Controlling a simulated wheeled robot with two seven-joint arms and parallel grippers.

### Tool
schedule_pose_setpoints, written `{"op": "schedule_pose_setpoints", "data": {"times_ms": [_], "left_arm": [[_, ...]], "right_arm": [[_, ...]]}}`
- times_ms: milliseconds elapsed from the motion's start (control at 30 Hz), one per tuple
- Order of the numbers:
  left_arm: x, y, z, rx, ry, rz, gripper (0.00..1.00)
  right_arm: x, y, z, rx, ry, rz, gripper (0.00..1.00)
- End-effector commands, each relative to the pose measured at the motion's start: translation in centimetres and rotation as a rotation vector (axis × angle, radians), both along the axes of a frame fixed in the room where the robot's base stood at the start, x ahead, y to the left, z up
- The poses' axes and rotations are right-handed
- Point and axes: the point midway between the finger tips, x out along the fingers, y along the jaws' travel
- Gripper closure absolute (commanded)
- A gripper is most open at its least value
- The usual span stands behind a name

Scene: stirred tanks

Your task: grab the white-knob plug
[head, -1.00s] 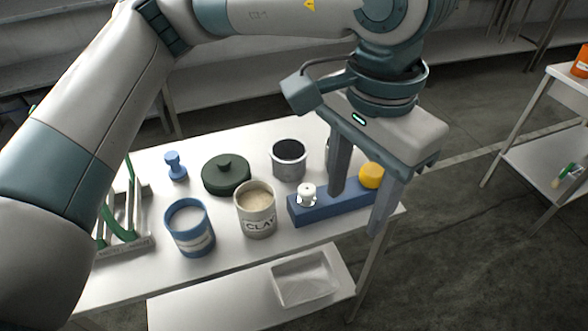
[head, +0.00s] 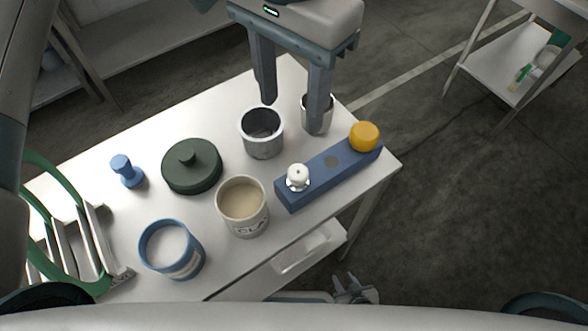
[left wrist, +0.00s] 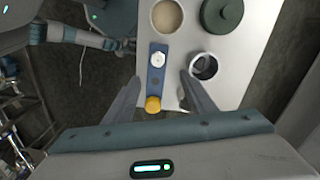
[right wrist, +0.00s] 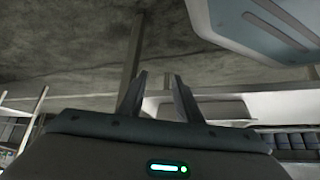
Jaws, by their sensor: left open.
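The white-knob plug (head: 298,177) stands upright in the near-left end of a blue block (head: 312,185) on the white table. In the left wrist view the plug (left wrist: 158,59) lies between and beyond my fingertips. My right gripper (right wrist: 160,76) shows open and empty in the right wrist view, away from the table things.
A yellow-orange knob (head: 364,136) stands at the block's other end. Around it are a metal pot (head: 261,135), a metal cup (head: 326,105) partly behind my finger, a clay jar (head: 243,205), a blue jar (head: 171,249), a green lid (head: 191,167) and a blue stopper (head: 126,170).

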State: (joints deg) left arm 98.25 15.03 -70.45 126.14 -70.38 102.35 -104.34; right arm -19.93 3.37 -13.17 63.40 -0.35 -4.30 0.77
Motion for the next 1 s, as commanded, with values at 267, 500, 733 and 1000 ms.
{"op": "schedule_pose_setpoints", "data": {"times_ms": [267, 500, 733, 1000], "left_arm": [[0.0, 0.0, -0.4, 0.002, 0.001, 0.0, 0.49], [0.0, 0.0, -3.0, 0.003, 0.003, 0.0, 0.49], [-0.1, 0.0, -7.1, 0.002, 0.004, 0.0, 0.49], [0.0, -0.1, -11.2, 0.001, 0.003, 0.0, 0.49]], "right_arm": [[-0.1, 0.0, 0.0, 0.0, 0.001, 0.0, 0.69], [-0.7, -0.1, 0.2, -0.002, 0.005, 0.003, 0.69], [-4.5, -1.7, -1.7, -0.034, 0.109, 0.001, 0.69], [-8.0, -3.2, -3.0, -0.064, 0.203, 0.001, 0.69]]}}
